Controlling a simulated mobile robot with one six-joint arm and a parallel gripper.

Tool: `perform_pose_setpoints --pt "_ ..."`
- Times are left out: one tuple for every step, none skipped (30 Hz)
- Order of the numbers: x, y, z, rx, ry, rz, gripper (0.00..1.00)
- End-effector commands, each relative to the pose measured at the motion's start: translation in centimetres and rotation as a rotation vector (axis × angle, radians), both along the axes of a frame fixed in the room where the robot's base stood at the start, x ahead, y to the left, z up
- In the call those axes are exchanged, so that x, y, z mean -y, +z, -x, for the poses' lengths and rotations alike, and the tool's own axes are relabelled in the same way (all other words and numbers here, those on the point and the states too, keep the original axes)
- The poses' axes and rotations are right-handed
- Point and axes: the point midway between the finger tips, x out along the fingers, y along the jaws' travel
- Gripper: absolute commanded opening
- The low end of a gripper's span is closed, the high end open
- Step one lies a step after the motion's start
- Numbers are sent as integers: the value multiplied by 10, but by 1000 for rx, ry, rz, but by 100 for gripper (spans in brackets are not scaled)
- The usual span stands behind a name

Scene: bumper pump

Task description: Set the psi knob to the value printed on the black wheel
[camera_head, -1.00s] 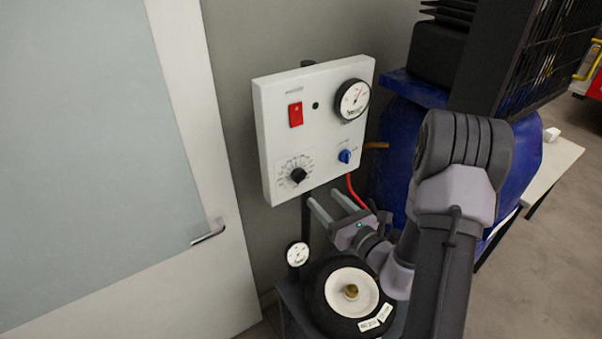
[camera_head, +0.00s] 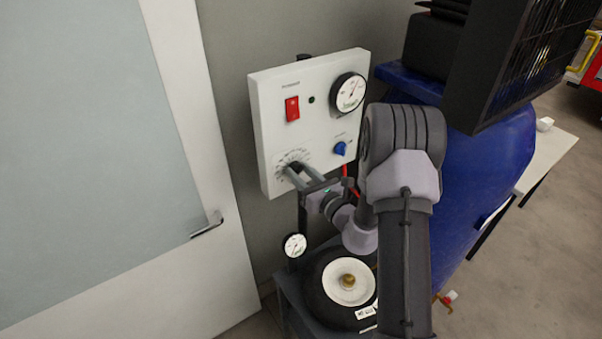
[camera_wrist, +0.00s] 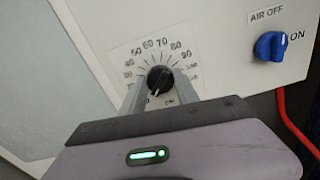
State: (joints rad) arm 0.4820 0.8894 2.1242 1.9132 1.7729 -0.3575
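The psi knob (camera_wrist: 160,79) is black and round, on a dial with printed numbers on a white wall panel (camera_head: 262,130). In the wrist view its white pointer line faces down and slightly left, near the low end. My gripper (camera_wrist: 160,93) has one finger on each side of the knob, with a visible gap, so it looks open. In the head view my gripper (camera_head: 297,175) is at the dial and partly covers it. The black wheel (camera_head: 320,311) with a cream hub lies below. Its white labels (camera_head: 367,312) are too small to read and partly hidden by my arm.
The panel also carries a red switch (camera_head: 292,108), a small dark green lamp (camera_head: 311,99), a gauge (camera_head: 348,92) and a blue air knob (camera_head: 340,149), pointing toward ON in the wrist view. A red hose (camera_wrist: 290,125) hangs below it. A blue tank (camera_head: 480,165) stands right.

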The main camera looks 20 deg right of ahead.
Motion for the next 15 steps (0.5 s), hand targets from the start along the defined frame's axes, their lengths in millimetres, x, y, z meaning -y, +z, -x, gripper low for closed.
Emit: perform_pose_setpoints --pt "0 0 0 0 0 0 4" --pt "0 0 0 0 0 0 0" --pt "0 0 0 0 0 0 0" --pt "0 0 0 0 0 -1 0" --pt "0 0 0 0 0 -2 0" --pt "0 0 0 -1 0 -5 0" --pt "0 0 0 -2 0 -8 0" --pt "0 0 0 -3 0 -14 0" --pt "0 1 0 -4 0 -23 0" --pt "0 1 0 -6 0 -30 0" --pt "0 1 0 -8 0 -41 0" --pt "0 1 0 -11 0 -59 0" --pt "0 1 0 -14 0 -73 0" --pt "0 1 0 -19 0 -90 0" --pt "0 1 0 -23 0 -115 0"
